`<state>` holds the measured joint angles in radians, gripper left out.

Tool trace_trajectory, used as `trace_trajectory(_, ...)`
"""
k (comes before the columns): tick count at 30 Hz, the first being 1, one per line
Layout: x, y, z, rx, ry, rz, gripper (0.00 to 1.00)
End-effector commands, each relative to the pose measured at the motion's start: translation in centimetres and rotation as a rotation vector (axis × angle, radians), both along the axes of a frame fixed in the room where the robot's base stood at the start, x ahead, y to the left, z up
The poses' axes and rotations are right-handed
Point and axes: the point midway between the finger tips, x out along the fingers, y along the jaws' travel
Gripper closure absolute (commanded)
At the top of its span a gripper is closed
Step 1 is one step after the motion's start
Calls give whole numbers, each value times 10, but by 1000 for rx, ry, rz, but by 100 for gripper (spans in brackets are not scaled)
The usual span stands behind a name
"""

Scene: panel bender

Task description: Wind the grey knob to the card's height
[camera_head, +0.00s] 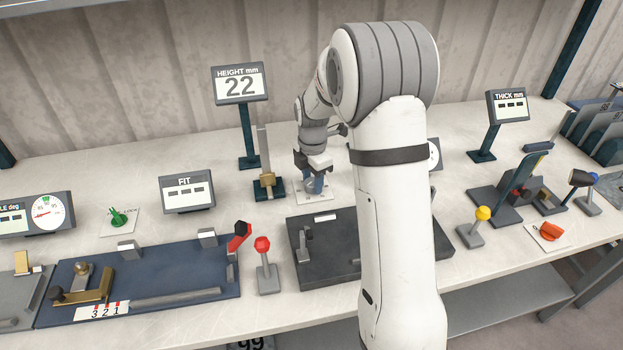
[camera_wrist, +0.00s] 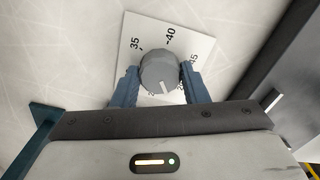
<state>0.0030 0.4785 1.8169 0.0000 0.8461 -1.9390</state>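The grey knob (camera_wrist: 160,70) sits on a white square dial plate (camera_wrist: 146,28) with 35, 40 and 45 readable; other numbers are covered. Its white pointer line faces the bottom of the wrist view, towards my gripper's body. My gripper (camera_wrist: 161,68) has one blue finger on each side of the knob, and both appear to touch it. In the head view my gripper (camera_head: 313,184) is low over the dial plate (camera_head: 314,195). The height display (camera_head: 240,86) reads 22. I cannot make out a card that states a height.
A dark bender block (camera_head: 320,270) lies in front. The fit display (camera_head: 186,191) and thickness display (camera_head: 508,105) show dashes. A red-knobbed lever (camera_head: 263,245) stands near the front.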

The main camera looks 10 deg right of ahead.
Motion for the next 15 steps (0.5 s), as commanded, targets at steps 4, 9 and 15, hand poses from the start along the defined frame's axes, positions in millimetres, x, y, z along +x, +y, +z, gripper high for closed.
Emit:
trace_trajectory(4,0,0,0,0,0,0,72)
trace_trajectory(9,0,0,0,0,0,1,84)
trace_trajectory(15,0,1,0,0,0,-15,84)
